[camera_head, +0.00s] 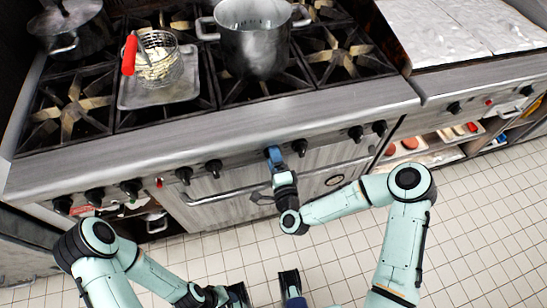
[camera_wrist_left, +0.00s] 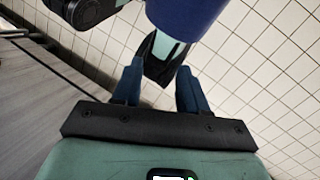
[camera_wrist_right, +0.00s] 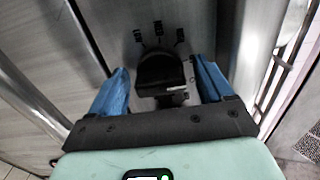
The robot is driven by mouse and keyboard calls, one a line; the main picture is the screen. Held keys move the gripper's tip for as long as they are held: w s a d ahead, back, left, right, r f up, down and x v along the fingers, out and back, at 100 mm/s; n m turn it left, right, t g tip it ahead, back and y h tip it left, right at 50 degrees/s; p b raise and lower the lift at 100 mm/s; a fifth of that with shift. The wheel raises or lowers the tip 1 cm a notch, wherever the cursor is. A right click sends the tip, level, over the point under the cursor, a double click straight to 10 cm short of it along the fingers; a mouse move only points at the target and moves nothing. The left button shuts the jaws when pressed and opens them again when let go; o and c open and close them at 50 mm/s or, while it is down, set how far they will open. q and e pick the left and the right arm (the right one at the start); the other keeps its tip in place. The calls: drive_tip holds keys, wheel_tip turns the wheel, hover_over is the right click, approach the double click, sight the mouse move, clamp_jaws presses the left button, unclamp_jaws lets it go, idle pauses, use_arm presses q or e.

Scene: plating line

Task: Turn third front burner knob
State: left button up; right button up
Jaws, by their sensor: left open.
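A row of black burner knobs runs along the stove's front panel, including knobs in the head view left of my right gripper (camera_head: 214,168) and right of it (camera_head: 300,147). My right gripper (camera_head: 273,154) is at the panel between these two. In the right wrist view, a black knob (camera_wrist_right: 160,75) sits between its blue fingers (camera_wrist_right: 160,88). The fingers are apart, with a visible gap on each side of the knob. In the head view that knob is hidden by the gripper. My left gripper (camera_wrist_left: 158,75) is open and empty, low over the floor and away from the knobs.
A steel pot (camera_head: 253,40) and a tray (camera_head: 160,92) with a red-handled wire basket (camera_head: 160,65) stand on the stove. An oven door handle (camera_head: 225,193) runs below the knobs. A steel counter (camera_head: 470,35) adjoins at right. The tiled floor (camera_head: 475,220) is clear.

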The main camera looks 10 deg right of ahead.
drive_tip(key=shift+s, duration=0.1)
drive_tip(key=s+p, duration=0.7)
drive_tip(key=s, duration=0.6)
drive_tip(key=shift+d, duration=0.2)
drive_tip(key=shift+s+f, duration=0.1)
idle(0.3)
